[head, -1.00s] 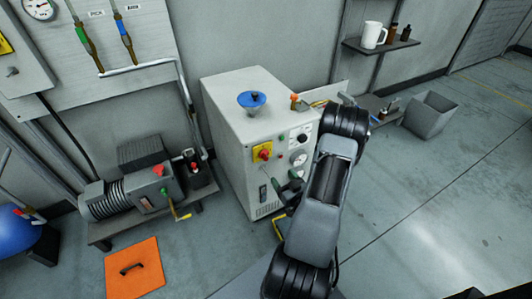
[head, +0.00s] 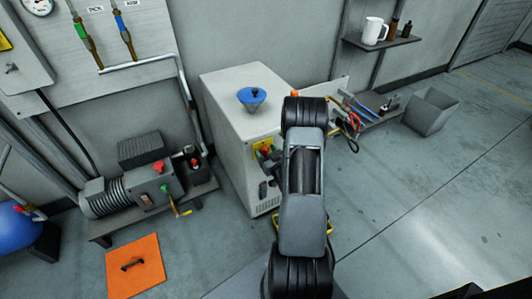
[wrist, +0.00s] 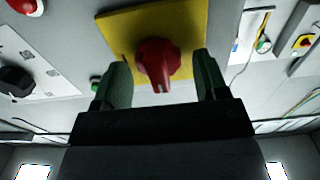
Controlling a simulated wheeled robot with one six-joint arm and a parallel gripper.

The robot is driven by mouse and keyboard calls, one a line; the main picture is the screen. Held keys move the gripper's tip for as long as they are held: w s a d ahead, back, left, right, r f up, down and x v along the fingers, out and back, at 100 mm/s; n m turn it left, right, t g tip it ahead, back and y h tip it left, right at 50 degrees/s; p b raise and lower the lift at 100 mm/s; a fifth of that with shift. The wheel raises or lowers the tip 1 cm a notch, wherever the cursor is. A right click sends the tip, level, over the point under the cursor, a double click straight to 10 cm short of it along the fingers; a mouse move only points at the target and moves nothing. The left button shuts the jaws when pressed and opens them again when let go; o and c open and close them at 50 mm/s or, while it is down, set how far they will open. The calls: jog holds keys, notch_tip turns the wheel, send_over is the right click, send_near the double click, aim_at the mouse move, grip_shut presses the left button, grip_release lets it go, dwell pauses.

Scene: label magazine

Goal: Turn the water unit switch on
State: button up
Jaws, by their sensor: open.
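The grey cabinet (head: 228,132) with a blue funnel on top stands in the middle of the head view. A red rotary switch on a yellow plate (head: 262,147) is on its front, partly hidden by my arm. In the wrist view the red switch (wrist: 156,66) sits on its yellow plate (wrist: 180,28), with a pale mark at the lower end of its handle. My gripper (wrist: 163,80) is open, with one green finger on each side of the switch. A gap shows between each finger and the handle.
A black knob (wrist: 16,82) on a white plate and a red button (wrist: 26,5) are left of the switch in the wrist view. A motor unit (head: 135,188) stands left of the cabinet. A small shelf with tools (head: 368,112) is on its right.

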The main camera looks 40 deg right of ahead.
jog(key=c, duration=0.9)
jog(key=shift+o, duration=0.2)
jog(key=m+b, duration=0.1)
jog(key=m, duration=0.2)
jog(key=shift+d+f+m+b, duration=0.1)
jog(key=shift+f+m+b, duration=0.05)
jog(key=shift+m+b, duration=0.2)
jog(key=m+b, duration=0.1)
jog(key=m, duration=0.4)
jog(key=shift+d+m, duration=0.15)
jog(key=shift+m, duration=0.2)
jog(key=m, duration=0.4)
jog(key=shift+d+f, duration=0.1)
jog(key=shift+f, duration=0.05)
jog(key=shift+f+m, duration=0.1)
jog(key=shift+m, duration=2.3)
